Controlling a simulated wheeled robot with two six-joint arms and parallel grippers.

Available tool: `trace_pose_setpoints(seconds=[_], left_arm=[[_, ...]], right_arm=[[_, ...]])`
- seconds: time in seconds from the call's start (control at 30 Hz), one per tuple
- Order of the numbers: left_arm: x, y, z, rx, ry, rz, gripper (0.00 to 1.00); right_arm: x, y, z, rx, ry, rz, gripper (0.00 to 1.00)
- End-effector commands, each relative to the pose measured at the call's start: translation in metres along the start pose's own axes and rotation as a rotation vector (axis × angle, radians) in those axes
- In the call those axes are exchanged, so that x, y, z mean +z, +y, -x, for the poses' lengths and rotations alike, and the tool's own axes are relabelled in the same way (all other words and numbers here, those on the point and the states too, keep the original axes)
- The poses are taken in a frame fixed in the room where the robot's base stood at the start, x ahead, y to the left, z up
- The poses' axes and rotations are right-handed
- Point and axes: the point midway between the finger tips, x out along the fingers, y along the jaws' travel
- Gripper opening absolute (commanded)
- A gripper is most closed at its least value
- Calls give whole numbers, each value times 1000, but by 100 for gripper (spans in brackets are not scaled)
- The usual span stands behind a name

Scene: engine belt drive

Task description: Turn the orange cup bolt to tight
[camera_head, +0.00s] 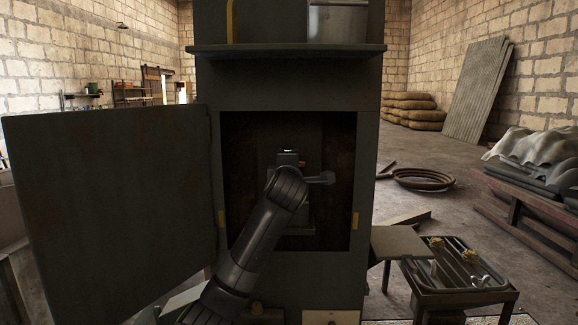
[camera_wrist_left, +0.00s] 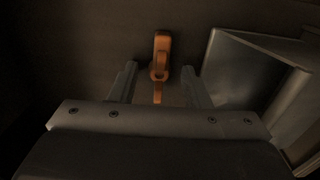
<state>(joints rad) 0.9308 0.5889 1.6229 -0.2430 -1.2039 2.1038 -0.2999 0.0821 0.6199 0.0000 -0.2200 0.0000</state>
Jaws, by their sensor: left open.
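The orange cup bolt (camera_wrist_left: 161,52) shows in the left wrist view against a dark brown panel, with a narrower orange part running down from it. My left gripper (camera_wrist_left: 159,67) is open, with one finger on each side of the orange part. I cannot tell whether the fingers touch it; gaps show on both sides. In the head view my left arm reaches into the dark opening of the cabinet (camera_head: 208,85). My right gripper is not in view.
A grey metal box-like part (camera_wrist_left: 247,75) stands right of the fingers in the left wrist view. The cabinet door (camera_head: 105,210) hangs open at the left. A shelf (camera_head: 285,50) juts out above the opening. A low stand with a tray (camera_head: 455,295) is at the right.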

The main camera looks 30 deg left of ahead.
Motion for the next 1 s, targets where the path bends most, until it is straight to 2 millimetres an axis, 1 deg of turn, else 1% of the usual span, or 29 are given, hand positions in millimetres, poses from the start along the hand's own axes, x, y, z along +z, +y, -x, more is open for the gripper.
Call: trace_pose_setpoints(seconds=[0.07, 0.17, 0.4, 0.6, 0.77, 1.0], left_arm=[[0, 0, 0, 0, 0, 0, 43], [0, 0, 0, 0, 0, 0, 32], [0, 0, 0, 0, 0, 0, 0], [0, 0, 0, 0, 0, -11, 0], [0, 0, 0, -1, 0, -58, 0], [0, 0, 0, -1, 0, -218, 0]], right_arm=[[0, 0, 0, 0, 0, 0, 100], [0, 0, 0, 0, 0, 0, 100], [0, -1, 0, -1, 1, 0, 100], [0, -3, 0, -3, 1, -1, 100], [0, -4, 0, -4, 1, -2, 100], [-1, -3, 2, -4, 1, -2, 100]])
